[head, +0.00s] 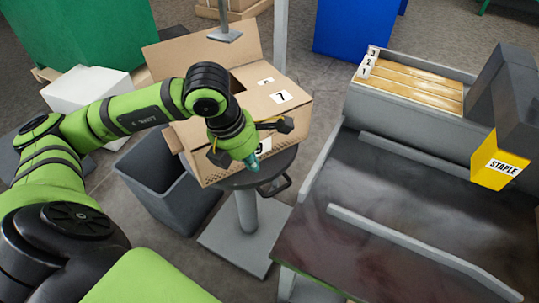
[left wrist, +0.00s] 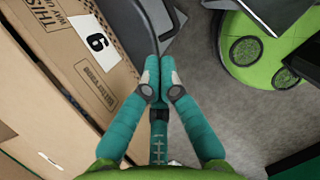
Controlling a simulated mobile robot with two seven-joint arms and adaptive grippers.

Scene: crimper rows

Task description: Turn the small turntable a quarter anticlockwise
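The small turntable is a dark round plate (head: 236,181) on a grey post with a square base, and a black loop handle (head: 275,186) sticks out at its front right. An open cardboard box (head: 225,130) stands on it and hides most of the plate. My left gripper (head: 253,164) reaches down in front of the box, just behind and left of the handle. In the left wrist view its teal fingertips (left wrist: 159,78) are together beside the plate's dark rim (left wrist: 137,18). I see nothing clearly held. Whether the fingertips touch the rim is unclear. My right gripper is out of view.
A dark grey bin (head: 165,190) stands left of the turntable. A workbench (head: 390,225) with metal rails and a yellow STAPLE sign (head: 499,165) is close on the right. A white box (head: 88,95) and a blue container (head: 352,30) stand behind.

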